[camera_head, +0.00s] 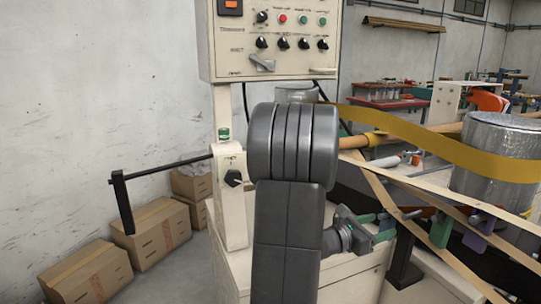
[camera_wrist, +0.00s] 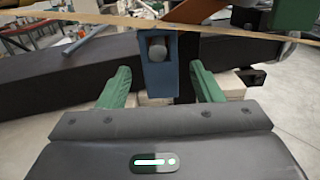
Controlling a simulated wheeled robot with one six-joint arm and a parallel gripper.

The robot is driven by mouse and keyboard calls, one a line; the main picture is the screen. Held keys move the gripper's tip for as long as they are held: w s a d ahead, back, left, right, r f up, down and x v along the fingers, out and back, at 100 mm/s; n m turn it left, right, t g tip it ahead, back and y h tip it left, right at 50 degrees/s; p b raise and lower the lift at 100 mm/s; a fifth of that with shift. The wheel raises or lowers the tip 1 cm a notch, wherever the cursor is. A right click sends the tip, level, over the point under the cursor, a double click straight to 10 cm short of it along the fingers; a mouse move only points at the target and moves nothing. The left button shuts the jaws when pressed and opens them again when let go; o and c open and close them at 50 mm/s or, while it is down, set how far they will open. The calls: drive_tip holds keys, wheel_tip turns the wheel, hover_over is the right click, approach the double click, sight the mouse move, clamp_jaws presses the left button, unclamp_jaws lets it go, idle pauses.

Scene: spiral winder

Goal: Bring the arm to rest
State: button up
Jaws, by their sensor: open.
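My gripper (camera_head: 382,226) is at the right of my dark grey arm in the head view, in front of the winder's cream cabinet (camera_head: 345,272). In the wrist view its two green fingers stand wide apart, so my gripper (camera_wrist: 161,82) is open. A blue block (camera_wrist: 157,75) with a grey round peg end (camera_wrist: 156,49) shows in the gap between the fingers. Space shows on both sides of it, and no finger closes on it. How deep it lies between the fingers I cannot tell. My arm hides part of the machine in the head view.
A control panel (camera_head: 272,55) stands above my arm. A black crank handle (camera_head: 123,203) sticks out left. Yellow band (camera_head: 440,143) runs to a silver drum (camera_head: 495,165) at right. Green (camera_head: 441,229) and purple (camera_head: 478,222) pieces sit beyond my gripper. Cardboard boxes (camera_head: 158,232) line the wall.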

drive_tip(key=b+v, duration=0.2)
drive_tip(key=v, duration=1.2)
drive_tip(key=shift+w+a+r+n+t+y+p, duration=0.15)
drive_tip(key=shift+w+a+n+t+y+p, duration=0.15)
drive_tip(key=shift+w+t+p, duration=0.4)
drive_tip(key=shift+w+a+r+n+t+y+p, duration=0.15)
drive_tip(key=shift+w+a+n+t+y+p, duration=0.25)
drive_tip(key=shift+w, duration=0.45)
drive_tip(key=shift+w+a+r+n+t+y+p, duration=0.15)
drive_tip(key=shift+w+a+n+t+p, duration=0.2)
drive_tip(key=shift+w+p, duration=0.4)
